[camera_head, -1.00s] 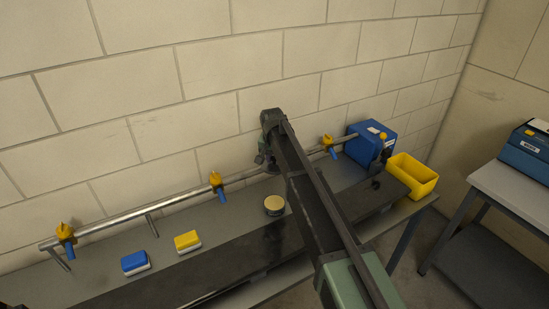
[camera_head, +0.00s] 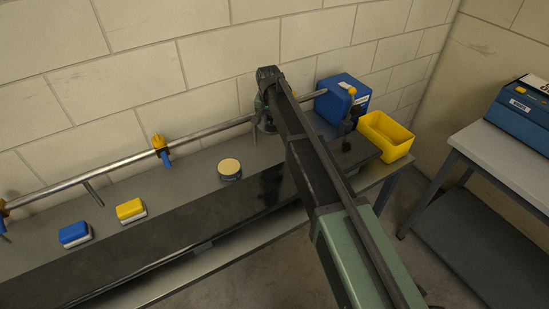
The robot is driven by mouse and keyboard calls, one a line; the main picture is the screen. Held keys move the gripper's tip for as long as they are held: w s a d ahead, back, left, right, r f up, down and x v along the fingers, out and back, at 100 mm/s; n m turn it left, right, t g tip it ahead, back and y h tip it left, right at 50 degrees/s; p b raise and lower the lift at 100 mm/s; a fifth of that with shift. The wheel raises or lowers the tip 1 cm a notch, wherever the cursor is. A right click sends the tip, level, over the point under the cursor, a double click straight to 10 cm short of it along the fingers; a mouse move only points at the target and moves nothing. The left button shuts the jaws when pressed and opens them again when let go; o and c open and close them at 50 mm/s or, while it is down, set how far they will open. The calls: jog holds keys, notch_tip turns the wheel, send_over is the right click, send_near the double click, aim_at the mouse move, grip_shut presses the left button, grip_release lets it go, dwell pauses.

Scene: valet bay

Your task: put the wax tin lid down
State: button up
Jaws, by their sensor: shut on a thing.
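The round wax tin (camera_head: 229,176) stands upright on the grey bench, with a dark side and a flat tan top. My gripper (camera_head: 264,122) points down over the back of the bench, to the right of the tin and behind it. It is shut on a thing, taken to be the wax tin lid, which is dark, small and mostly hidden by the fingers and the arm. I cannot tell whether the held thing touches the bench.
A metal pipe rail with yellow-and-blue fittings (camera_head: 161,150) runs along the wall. A yellow block (camera_head: 130,209) and a blue block (camera_head: 74,233) lie left of the tin. A blue box (camera_head: 340,96) and a yellow bin (camera_head: 386,137) stand at the right. Bare bench (camera_head: 195,176) shows left of the tin.

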aim_at(270, 127)
notch_tip(270, 127, down, 17)
jog(key=b, duration=1.4)
jog(key=shift+r, duration=0.4)
jog(key=shift+f, duration=0.2)
jog(key=o, duration=0.9)
jog(key=r+p, duration=0.4)
jog(key=s+r+p, duration=0.1)
jog(key=r+p, duration=0.7)
jog(key=shift+s+a+r, duration=0.15)
jog(key=shift+s+r, duration=0.15)
jog(key=shift+s, duration=0.05)
jog(key=shift+f, duration=0.15)
